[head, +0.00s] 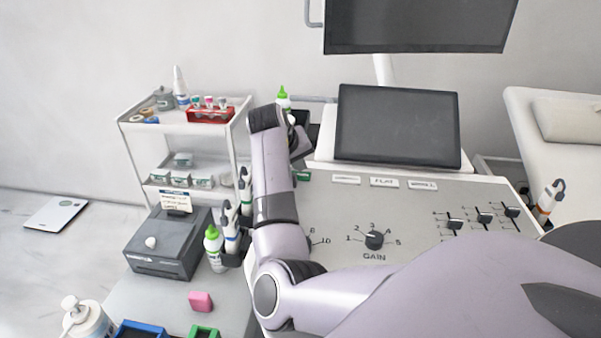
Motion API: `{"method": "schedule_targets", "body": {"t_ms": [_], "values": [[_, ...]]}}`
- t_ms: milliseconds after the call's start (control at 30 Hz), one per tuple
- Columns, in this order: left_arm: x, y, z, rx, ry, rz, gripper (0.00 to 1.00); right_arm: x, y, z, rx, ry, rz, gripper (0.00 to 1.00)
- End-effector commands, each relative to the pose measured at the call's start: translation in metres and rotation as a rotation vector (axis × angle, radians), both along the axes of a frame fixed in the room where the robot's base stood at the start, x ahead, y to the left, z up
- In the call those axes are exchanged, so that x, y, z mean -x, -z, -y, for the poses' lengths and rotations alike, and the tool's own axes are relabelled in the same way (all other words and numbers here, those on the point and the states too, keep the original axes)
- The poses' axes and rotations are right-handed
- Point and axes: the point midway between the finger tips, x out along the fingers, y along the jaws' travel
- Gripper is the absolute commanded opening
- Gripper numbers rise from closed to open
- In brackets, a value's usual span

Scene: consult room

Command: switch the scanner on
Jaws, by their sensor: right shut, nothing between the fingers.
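The scanner is a pale console (325,207) with a dark tilted screen (398,126) at its back and a larger dark monitor (415,24) above. Both screens look dark. The panel carries a GAIN knob (374,240), several sliders (484,218) and a row of white labels (384,182). A small green patch (303,176) shows at the panel's back left, close to my arm. My right gripper (300,148) is shut and empty over the console's back left corner, partly hidden by its wrist. My arm covers the console's left side, including part of another dial. My left gripper is out of view.
A white trolley (185,126) with bottles and a red rack stands behind left. A dark grey printer-like box (168,245), a pink block (200,301) and bottles stand left of the console. Probes hang along the console's left edge. A pale couch (535,130) is at right.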

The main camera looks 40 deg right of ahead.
Motion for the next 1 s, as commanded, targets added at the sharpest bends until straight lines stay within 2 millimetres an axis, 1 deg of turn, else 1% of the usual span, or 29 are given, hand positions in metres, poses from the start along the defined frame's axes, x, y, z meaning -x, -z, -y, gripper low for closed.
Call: {"method": "schedule_targets", "body": {"t_ms": [400,1000], "values": [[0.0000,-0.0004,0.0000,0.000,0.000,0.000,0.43,0.0001,0.0010,0.0002,0.001,0.001,0.000,0.00],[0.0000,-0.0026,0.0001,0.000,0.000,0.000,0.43,0.0004,0.0085,0.0002,0.000,0.001,-0.001,0.00]]}}
